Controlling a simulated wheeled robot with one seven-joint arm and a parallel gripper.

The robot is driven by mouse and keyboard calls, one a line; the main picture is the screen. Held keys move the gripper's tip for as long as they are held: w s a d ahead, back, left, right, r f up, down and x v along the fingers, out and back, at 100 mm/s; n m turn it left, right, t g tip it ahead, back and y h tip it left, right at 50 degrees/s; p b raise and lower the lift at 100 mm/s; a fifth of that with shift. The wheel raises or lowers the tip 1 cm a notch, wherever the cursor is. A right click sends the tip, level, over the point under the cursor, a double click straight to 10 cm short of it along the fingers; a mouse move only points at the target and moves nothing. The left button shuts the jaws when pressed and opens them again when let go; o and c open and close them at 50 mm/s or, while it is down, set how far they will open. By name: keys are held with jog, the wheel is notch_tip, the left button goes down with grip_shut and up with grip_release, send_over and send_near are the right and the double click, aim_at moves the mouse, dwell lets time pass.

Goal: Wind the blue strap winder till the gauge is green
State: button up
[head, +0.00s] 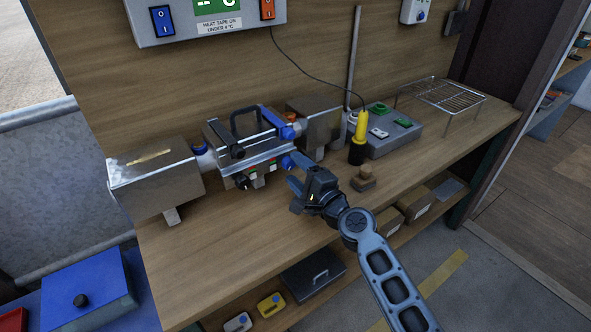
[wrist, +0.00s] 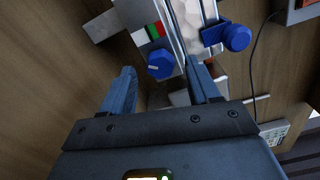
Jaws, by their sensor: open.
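A metal device with a black handle (head: 246,120) sits on the workbench. A small blue knob, the strap winder (head: 287,162), is on its front right; it also shows in the wrist view (wrist: 160,64). A red, green and white gauge (wrist: 150,31) lies beside it and looks small in the head view (head: 272,166). The gauge's pointer is too small to read. My gripper (head: 295,174) is open just right of the blue knob. In the wrist view its fingers appear on either side of the knob, nothing held. I cannot tell whether they touch it.
A black knob (head: 241,182) is on the device's front left. Another blue knob (wrist: 237,38) is on a clamp at the right end. The bench front is clear.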

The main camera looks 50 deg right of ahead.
jog(key=shift+b+v, duration=0.5)
jog(key=shift+v, duration=2.05)
jog(key=b+v, duration=0.2)
jog(key=v, duration=0.5)
jog(key=shift+f, duration=0.1)
jog(key=shift+s+a, duration=0.1)
jog(key=shift+s, duration=0.3)
jog(key=s+a+f+n+g+y, duration=0.15)
jog(key=s+a+f+n, duration=0.25)
jog(key=s+a+n, duration=0.55)
jog(key=s+a+r+n+y, duration=0.1)
jog(key=s+a+r+n, duration=0.2)
jog(key=s+n, duration=0.4)
jog(key=s+a+r+n+g+y, duration=0.1)
jog(key=s+a+r+n+y, duration=0.1)
jog(key=s+a+r+n, duration=0.2)
jog(key=s+a+n, duration=0.2)
jog(key=s+n, duration=0.1)
jog(key=shift+a+r, duration=0.2)
jog(key=shift+a, duration=0.05)
